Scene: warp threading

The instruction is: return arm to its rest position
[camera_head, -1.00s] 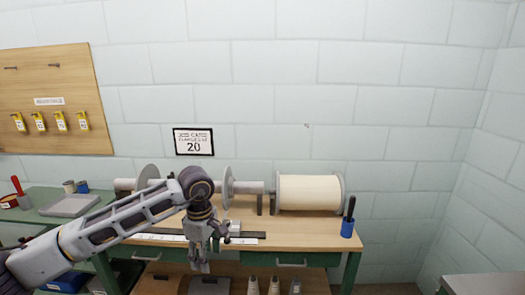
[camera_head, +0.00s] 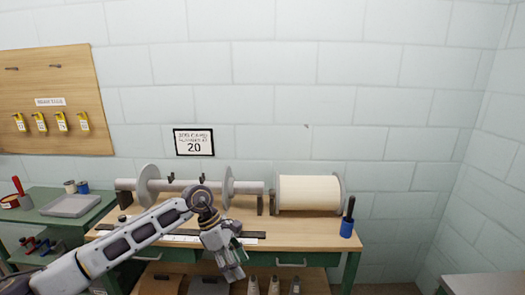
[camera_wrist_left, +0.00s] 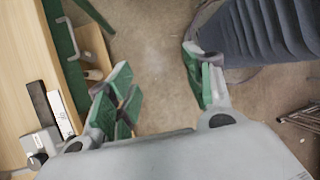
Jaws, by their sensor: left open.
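My left arm comes in from the lower left in the head view. Its gripper (camera_head: 232,262) hangs tilted down and to the right, in front of the workbench's front edge (camera_head: 275,252). In the left wrist view the green-padded fingers of the same gripper (camera_wrist_left: 160,88) are spread apart with only bare floor between them, so it is open and empty. The workbench top (camera_wrist_left: 20,70) lies to the left of the fingers in that view. My right gripper is not in view.
The bench carries a bar with grey flanges (camera_head: 149,185), a cream roll (camera_head: 308,192), a dark-and-white ruler strip (camera_head: 252,235) and a blue cup (camera_head: 347,228). Several pale cones (camera_head: 274,285) stand on its lower shelf. A green side table (camera_head: 95,214) stands left.

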